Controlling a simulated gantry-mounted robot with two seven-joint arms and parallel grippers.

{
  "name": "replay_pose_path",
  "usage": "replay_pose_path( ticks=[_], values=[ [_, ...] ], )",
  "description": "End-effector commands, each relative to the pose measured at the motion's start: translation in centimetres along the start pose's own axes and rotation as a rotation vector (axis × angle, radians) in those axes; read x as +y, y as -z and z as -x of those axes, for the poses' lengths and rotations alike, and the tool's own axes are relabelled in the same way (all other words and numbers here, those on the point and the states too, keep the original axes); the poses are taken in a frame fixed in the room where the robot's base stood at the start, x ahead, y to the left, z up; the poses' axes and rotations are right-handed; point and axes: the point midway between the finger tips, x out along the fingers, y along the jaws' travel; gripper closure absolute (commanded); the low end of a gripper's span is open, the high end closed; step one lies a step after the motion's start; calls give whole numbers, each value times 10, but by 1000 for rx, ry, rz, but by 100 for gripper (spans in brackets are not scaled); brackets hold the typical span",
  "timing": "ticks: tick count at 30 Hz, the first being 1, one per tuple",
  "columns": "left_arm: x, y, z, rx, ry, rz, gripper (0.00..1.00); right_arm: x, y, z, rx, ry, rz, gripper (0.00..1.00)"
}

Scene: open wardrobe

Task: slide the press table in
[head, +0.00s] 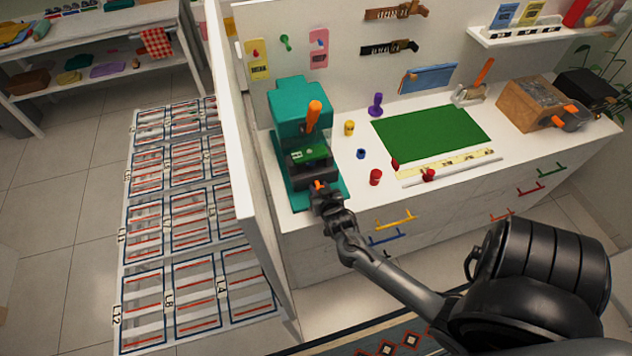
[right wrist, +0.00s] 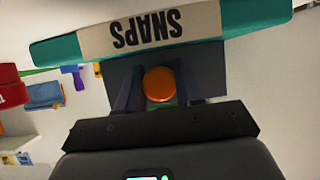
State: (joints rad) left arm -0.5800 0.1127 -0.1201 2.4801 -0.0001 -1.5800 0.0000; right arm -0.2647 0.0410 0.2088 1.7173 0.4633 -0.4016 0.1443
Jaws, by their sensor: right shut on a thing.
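The teal press (head: 300,100) stands at the left end of the white counter, with an orange lever (head: 313,115) on it. Its dark press table (head: 315,174) sits low at the front, with a green piece (head: 308,154) on top. My right gripper (head: 321,190) is at the front of the press table, shut on its orange knob. In the right wrist view the orange knob (right wrist: 159,84) lies between the two fingers, below the upside-down "SNAPS" label (right wrist: 143,29). The fingers hide part of the knob. My left gripper is not in view.
A yellow spool (head: 349,128), a blue spool (head: 361,154) and a red spool (head: 376,177) stand right of the press. A green mat (head: 432,132) lies farther right. A white partition (head: 238,130) rises close on the left. Coloured drawer handles (head: 397,220) stick out below.

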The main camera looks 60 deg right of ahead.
Motion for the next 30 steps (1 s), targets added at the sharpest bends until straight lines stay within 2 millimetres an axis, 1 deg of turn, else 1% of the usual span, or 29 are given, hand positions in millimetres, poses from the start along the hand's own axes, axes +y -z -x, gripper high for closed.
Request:
replay_pose_path(
  ticks=[6,10,30],
  values=[
    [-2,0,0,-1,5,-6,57,0,0,0,-1,0,0,88],
    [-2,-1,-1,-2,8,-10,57,0,2,-5,-1,-1,-1,88],
    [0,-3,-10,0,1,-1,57,0,21,-45,0,0,0,88]
  ],
)
